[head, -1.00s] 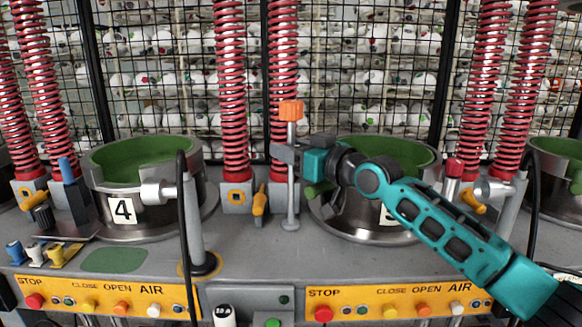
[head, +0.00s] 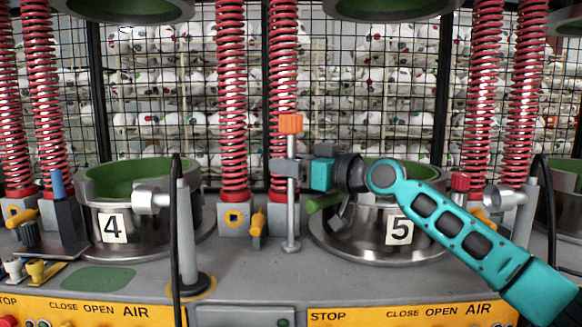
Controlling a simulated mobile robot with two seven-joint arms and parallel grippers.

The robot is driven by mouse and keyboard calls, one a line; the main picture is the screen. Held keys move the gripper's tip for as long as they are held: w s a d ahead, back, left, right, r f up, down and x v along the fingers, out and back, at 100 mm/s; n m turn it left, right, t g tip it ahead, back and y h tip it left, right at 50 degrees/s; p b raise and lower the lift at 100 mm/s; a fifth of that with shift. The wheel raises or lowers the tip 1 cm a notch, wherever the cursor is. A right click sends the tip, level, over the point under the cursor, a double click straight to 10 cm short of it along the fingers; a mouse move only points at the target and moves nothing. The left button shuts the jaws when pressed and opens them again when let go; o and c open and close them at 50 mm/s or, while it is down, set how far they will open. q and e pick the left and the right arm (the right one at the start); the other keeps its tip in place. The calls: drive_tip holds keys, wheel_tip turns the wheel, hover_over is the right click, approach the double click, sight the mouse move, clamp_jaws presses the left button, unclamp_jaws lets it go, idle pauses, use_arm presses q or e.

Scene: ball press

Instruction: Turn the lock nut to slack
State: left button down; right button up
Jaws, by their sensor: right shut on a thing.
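My right gripper (head: 290,168) is shut on an upright grey rod (head: 291,205), with its jaws across the upper half. The rod has an orange block (head: 291,124) on top and a round flared foot (head: 291,246) at the grey bench top. I cannot tell whether the foot touches the bench. No part is marked as the lock nut, so I cannot tell for certain which it is. My left gripper is not in view.
Round metal moulds with green linings, number 4 (head: 114,229) and number 5 (head: 399,231), flank the rod. Red springs (head: 231,100) rise behind. A black hose and grey post (head: 187,235) stand left. Orange control panels (head: 405,315) line the front.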

drive_tip(key=o, duration=0.9)
drive_tip(key=shift+o, duration=0.2)
drive_tip(key=v, duration=1.3)
